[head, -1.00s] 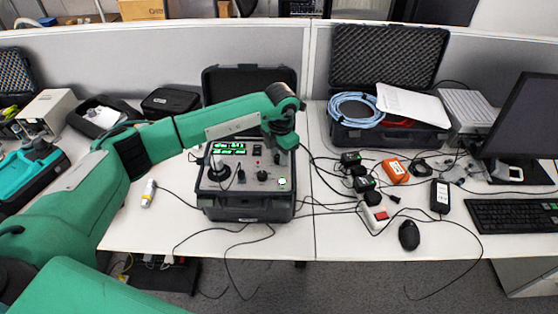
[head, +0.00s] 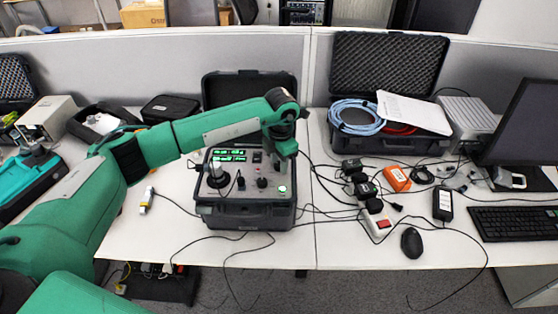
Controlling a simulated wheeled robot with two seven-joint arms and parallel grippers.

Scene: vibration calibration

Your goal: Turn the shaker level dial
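The shaker unit (head: 246,216) is an open black case on the desk, with a grey panel and two lit green displays (head: 229,155). A small dark knob (head: 262,183), likely the level dial, sits on the right half of the panel, left of a lit round green button (head: 282,189). A round black mount (head: 216,178) with a pale post stands on the left half. My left arm reaches over the case, and its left gripper (head: 285,152) hangs above the panel's right rear part, up and right of the knob. Its fingers cannot be made out. My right gripper is out of view.
Cables run along the desk front and right of the case. Adapters, an orange box (head: 396,179), a power strip (head: 376,222) and a mouse (head: 411,242) lie to the right. An open case with blue cable (head: 357,114) stands behind them. A yellow-white tool (head: 147,200) lies left.

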